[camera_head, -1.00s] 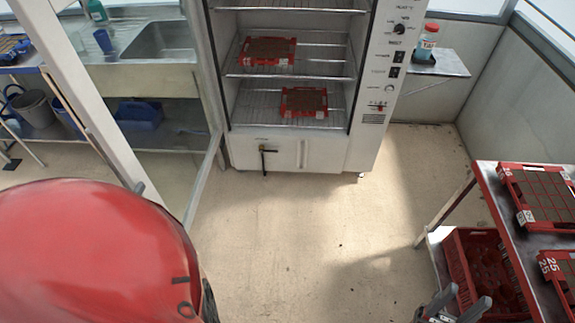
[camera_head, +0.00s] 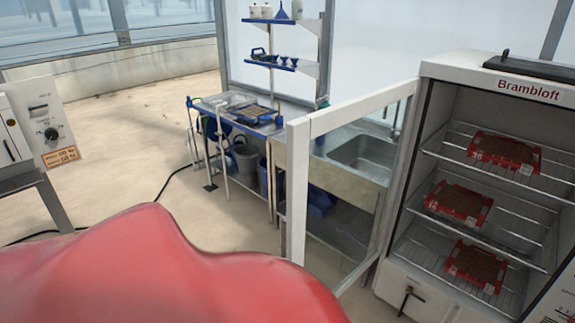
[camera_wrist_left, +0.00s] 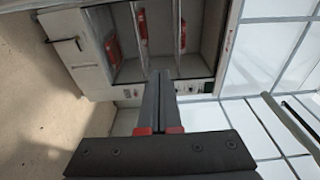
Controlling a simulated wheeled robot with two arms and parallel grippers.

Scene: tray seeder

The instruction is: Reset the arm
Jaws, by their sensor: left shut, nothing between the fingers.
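My left gripper (camera_wrist_left: 165,76) shows in the left wrist view, its two dark fingers together and nothing between them. It points toward the front of the open white cabinet (camera_wrist_left: 70,22), with the cabinet beyond the fingertips. In the head view a large red part of my own arm (camera_head: 150,270) fills the bottom left and hides the floor behind it. My left fingers do not show in the head view. My right gripper is in neither view.
The cabinet (camera_head: 440,75) stands at the right with three red trays, top (camera_head: 505,151), middle (camera_head: 459,201) and bottom (camera_head: 475,266), on its wire racks. Its glass door (camera_head: 297,190) stands open to the left. A sink (camera_head: 362,158) and a bench (camera_head: 240,112) lie behind.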

